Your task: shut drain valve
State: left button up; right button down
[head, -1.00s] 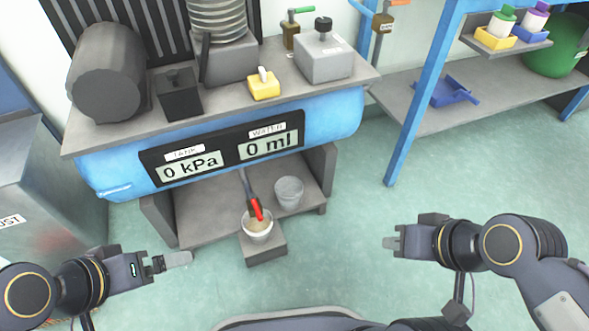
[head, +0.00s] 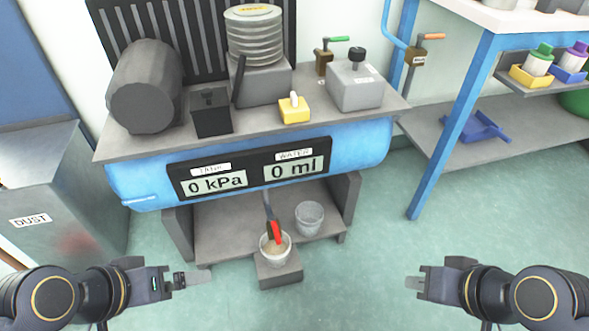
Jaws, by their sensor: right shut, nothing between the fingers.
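The drain valve shows as a red lever (head: 275,232) on a thin pipe under the blue tank (head: 365,148). The lever points down along the pipe, over a white cup (head: 266,252) with brownish contents. The cup stands on a small grey block (head: 280,275). My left gripper (head: 203,277) is left of the cup and block, apart from them; its jaw opening cannot be made out. My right gripper (head: 412,284) is shut and empty over the floor, well right of the cup. Neither gripper touches the valve.
A clear empty cup (head: 309,217) stands on the lower shelf (head: 225,228). The tank's panel (head: 248,169) reads 0 kPa and 0 ml. A grey dust bin (head: 45,190) is at left. A blue-legged bench (head: 455,125) is at right. The floor between is clear.

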aim_at(272, 218)
jog(key=k+j+u, duration=0.2)
jog(key=u, duration=0.3)
jog(key=k+j+u, duration=0.1)
jog(key=j+u, duration=0.2)
jog(key=u, duration=0.15)
